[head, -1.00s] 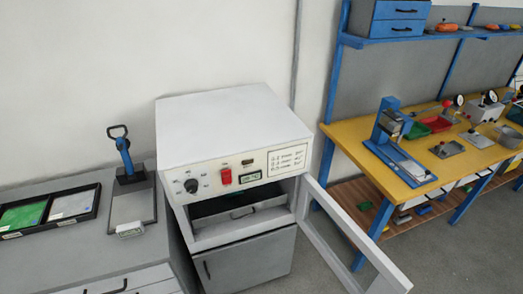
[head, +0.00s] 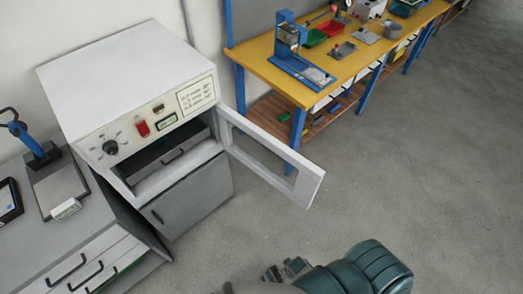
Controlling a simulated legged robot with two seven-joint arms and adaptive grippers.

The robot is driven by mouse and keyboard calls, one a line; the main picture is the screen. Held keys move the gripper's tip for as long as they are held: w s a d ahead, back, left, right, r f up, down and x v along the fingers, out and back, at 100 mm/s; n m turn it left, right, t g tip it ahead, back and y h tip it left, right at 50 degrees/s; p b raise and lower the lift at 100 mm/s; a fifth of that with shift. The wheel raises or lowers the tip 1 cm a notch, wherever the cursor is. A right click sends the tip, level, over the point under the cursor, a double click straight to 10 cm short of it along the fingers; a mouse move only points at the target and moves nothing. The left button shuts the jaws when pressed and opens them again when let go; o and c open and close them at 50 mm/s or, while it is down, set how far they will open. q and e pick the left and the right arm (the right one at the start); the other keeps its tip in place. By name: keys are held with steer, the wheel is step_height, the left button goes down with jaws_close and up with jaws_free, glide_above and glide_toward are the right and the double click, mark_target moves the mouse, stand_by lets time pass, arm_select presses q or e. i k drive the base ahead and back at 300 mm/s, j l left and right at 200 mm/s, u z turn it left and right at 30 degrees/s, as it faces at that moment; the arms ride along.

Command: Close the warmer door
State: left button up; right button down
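The warmer (head: 124,75) is a white box-shaped oven on a grey cabinet at the left of the head view. Its front panel has a black knob, a red switch and a small display. The warmer door (head: 308,183), a white frame with a window, stands wide open, swung out to the right from the hinge side. The dark chamber with a drawer-like tray (head: 172,155) shows inside. My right gripper (head: 285,268) is low in the view, below the door and apart from it; its fingers are partly hidden and small. My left gripper is not in view.
A grey bench (head: 95,215) with drawers and a blue-handled press (head: 38,155) stands left of the warmer. A yellow workbench (head: 262,62) with several tools and trays stands behind the door. The grey floor (head: 420,170) at right is clear.

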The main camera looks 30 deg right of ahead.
mark_target(309, 177)
steer(key=i+l+u, duration=0.1)
steer(key=l+u, duration=0.15)
steer(key=l, duration=0.3)
steer(key=l+u, duration=0.25)
steer(key=l, duration=0.3)
steer(key=l+u, duration=0.3)
steer(key=l, duration=0.3)
steer(key=k+l+u, duration=0.1)
steer(key=l+u, duration=0.15)
steer(key=l, duration=0.3)
steer(key=k+l+u, duration=0.25)
steer(key=l, duration=0.3)
steer(key=i+l, duration=0.05)
steer(key=i, duration=0.05)
